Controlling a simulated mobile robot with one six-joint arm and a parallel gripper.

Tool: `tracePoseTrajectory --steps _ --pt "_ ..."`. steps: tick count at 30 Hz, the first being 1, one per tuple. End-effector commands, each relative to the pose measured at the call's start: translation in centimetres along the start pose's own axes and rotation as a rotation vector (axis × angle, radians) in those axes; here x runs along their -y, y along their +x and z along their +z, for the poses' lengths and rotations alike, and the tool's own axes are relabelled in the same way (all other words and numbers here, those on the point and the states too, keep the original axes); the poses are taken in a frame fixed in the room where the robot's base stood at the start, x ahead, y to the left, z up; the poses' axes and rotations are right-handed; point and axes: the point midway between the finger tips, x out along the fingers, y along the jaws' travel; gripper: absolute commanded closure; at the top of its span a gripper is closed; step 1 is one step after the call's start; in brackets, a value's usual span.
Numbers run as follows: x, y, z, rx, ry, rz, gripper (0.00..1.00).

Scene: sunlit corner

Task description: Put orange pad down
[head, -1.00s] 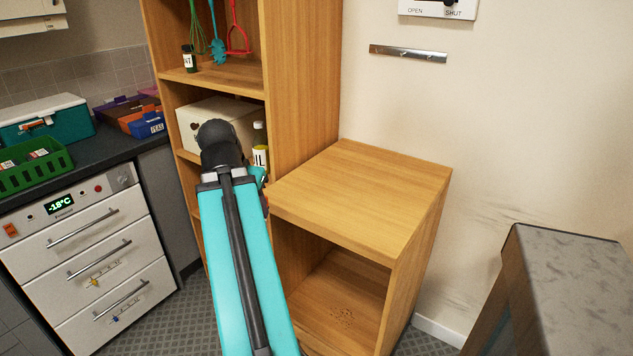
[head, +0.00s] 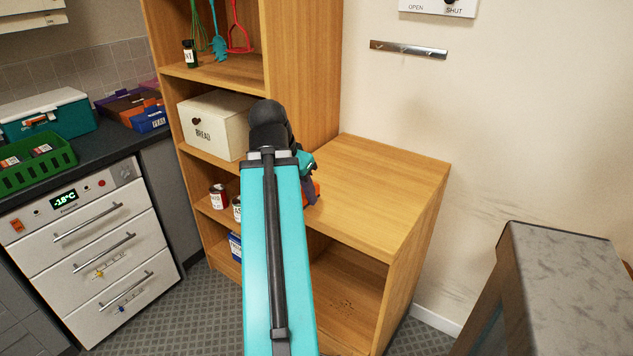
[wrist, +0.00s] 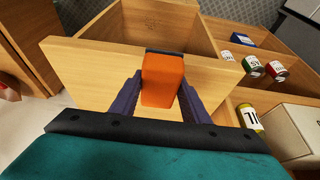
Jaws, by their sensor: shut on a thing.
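The orange pad (wrist: 163,80) is held between the two purple fingers of my gripper (wrist: 160,92) in the wrist view, with a dark edge at its far end. In the head view, a small part of the orange pad (head: 316,188) shows beside my gripper (head: 309,190), mostly hidden by my arm. My gripper is shut on it, over the left part of the low wooden cabinet's top (head: 385,190). The cabinet top also shows under the pad in the wrist view (wrist: 90,75). I cannot tell whether the pad touches it.
The cabinet top is otherwise bare. A tall shelf unit (head: 305,60) adjoins it, with a white bread box (head: 215,122), cans (head: 217,197) and a blue box (head: 235,246). A grey-topped block (head: 565,265) stands at the right. A metal rail (head: 408,50) is on the wall.

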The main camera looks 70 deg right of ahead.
Motion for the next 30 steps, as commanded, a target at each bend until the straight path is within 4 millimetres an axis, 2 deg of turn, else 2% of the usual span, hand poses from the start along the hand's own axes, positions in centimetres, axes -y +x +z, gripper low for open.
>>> tracePoseTrajectory --steps 7,30 --pt "0.5 0.9 -1.3 -0.011 0.000 -0.008 0.76" --pt "4.4 5.2 -9.5 -0.010 -0.001 -0.008 0.76"
